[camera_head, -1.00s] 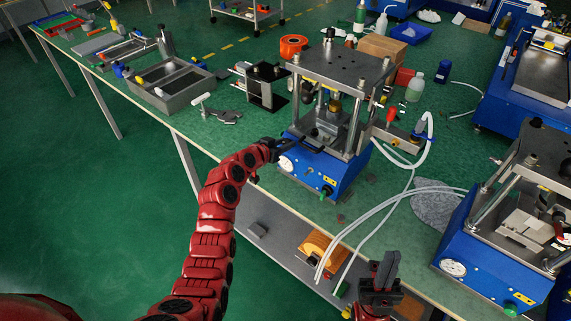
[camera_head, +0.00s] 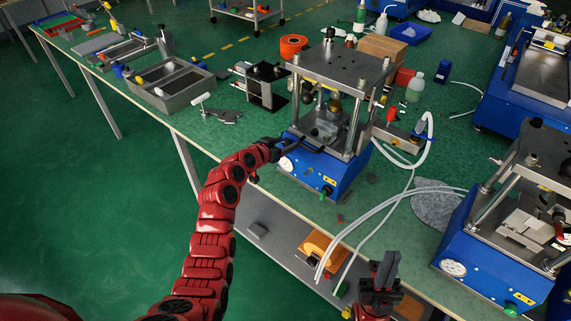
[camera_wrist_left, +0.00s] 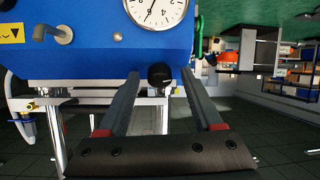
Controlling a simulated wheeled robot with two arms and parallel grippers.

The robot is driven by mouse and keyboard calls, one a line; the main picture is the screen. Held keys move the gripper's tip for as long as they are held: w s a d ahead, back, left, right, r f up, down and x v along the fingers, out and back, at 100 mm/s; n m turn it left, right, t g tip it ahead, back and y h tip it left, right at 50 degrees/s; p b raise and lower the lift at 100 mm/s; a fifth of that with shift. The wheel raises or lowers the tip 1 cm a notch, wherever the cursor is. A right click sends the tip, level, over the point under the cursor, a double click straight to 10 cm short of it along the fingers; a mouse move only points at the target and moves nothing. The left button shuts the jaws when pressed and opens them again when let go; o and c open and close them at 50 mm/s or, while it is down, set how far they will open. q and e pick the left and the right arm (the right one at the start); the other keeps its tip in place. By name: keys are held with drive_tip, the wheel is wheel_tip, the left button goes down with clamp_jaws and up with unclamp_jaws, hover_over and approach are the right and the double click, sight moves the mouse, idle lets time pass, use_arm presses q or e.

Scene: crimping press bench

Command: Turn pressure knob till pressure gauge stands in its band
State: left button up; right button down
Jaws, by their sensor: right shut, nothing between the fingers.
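The blue crimping press (camera_head: 345,172) stands at the bench's front edge. Its round white pressure gauge (camera_head: 286,163) is on the front face and shows partly, upside down, at the top of the left wrist view (camera_wrist_left: 172,12). The dial's band cannot be made out. A black round knob (camera_wrist_left: 159,74) stands out from the blue face near the gauge. My left gripper (camera_wrist_left: 160,82) is open, one finger on each side of the knob, with gaps visible. In the head view my left gripper (camera_head: 292,147) is at the press front and hides the knob. My right gripper (camera_head: 384,268) is shut and empty, in front of the bench.
A second blue press (camera_head: 490,255) stands to the right. White hoses (camera_head: 385,213) hang over the bench edge between the presses. A metal clamp tool (camera_head: 222,115) and a grey two-part tray (camera_head: 172,85) lie to the left. A lower shelf (camera_head: 275,225) is under the bench.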

use_arm(q)
drive_tip(key=shift+s+r, duration=0.1)
drive_tip(key=shift+s+a+r+p, duration=0.15)
drive_tip(key=shift+s+a+p, duration=0.2)
drive_tip(key=shift+s, duration=0.15)
drive_tip(key=shift+p+v, duration=0.3)
drive_tip(key=shift+v, duration=2.05)
drive_tip(key=shift+w, duration=0.1)
